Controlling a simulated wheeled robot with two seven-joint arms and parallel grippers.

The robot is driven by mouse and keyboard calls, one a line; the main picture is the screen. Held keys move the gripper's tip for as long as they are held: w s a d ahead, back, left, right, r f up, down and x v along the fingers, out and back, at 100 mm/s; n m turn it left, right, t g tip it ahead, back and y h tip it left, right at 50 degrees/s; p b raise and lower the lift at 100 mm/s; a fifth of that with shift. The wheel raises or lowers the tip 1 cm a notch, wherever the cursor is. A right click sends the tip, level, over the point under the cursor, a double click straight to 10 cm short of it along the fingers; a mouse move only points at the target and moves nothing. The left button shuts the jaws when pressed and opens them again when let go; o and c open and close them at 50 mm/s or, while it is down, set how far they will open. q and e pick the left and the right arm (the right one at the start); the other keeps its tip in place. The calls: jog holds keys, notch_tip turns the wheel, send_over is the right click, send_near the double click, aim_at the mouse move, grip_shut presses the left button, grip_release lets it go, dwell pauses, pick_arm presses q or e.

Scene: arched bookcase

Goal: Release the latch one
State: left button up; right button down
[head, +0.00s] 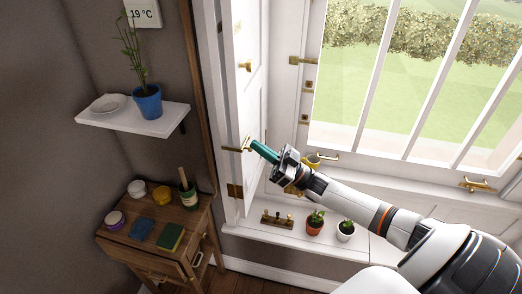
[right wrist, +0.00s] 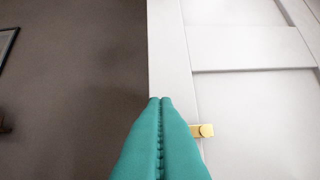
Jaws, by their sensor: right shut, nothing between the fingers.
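My right gripper (head: 254,144) has teal fingers, pressed together with nothing between them. Its tips are at a brass latch (head: 236,148) on the edge of the open white shutter panel (head: 251,98); I cannot tell whether they touch it. In the right wrist view, the shut fingers (right wrist: 161,100) point at the white panel's edge (right wrist: 168,60), and a brass piece (right wrist: 204,130) shows just right of them. Another brass latch (head: 245,66) sits higher on the panel. My left gripper is not in view.
A window with brass fittings (head: 302,60) is at the right. Below, the sill holds a brass hook piece (head: 278,220) and potted plants (head: 315,225). A wooden side table (head: 160,262) and a white shelf (head: 120,119) with a blue pot (head: 147,103) stand left.

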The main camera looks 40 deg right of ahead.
jog(key=f+n+g+y+b, duration=0.1)
jog(key=n+g+b, duration=0.3)
jog(key=n+b, duration=0.2)
jog(key=w+d+f+n+g+y+b, duration=0.1)
jog(key=n+g+y+b, duration=0.1)
jog(key=n+g+b, duration=0.2)
jog(key=f+n+g+y+b, duration=0.1)
jog(key=n+g+b, duration=0.3)
jog(key=n+b, duration=0.5)
jog(key=shift+w+d+f+n+y, duration=0.15)
jog(key=shift+d+f+n+y, duration=0.15)
jog(key=shift+f+n, duration=0.3)
jog(key=shift+r, duration=0.1)
